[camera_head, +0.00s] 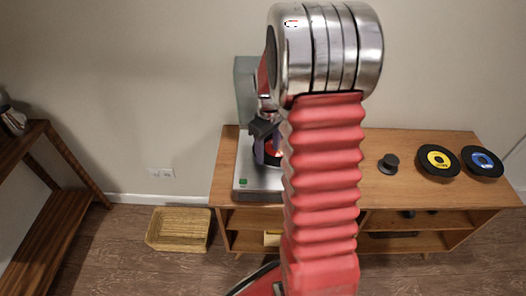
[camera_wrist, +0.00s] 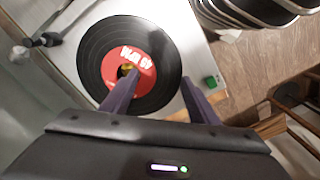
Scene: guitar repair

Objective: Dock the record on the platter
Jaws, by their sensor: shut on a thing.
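The black record with a red label (camera_wrist: 98,52) is in the wrist view, lying over the silver turntable (camera_wrist: 195,45). My gripper (camera_wrist: 160,80) is shut on the record, with one purple finger over the label and the other at the outer edge. The platter is hidden under the record, so I cannot tell whether the record touches it. In the head view, my gripper (camera_head: 264,140) points down over the turntable (camera_head: 255,184), and my red arm covers its right side.
The tonearm (camera_wrist: 40,42) stands beside the record, and a green button (camera_wrist: 211,82) is at the turntable's corner. On the wooden cabinet (camera_head: 400,190) are a black knob-like piece (camera_head: 388,164), a yellow-label disc (camera_head: 438,160) and a blue-label disc (camera_head: 482,162). A basket (camera_head: 178,230) is on the floor.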

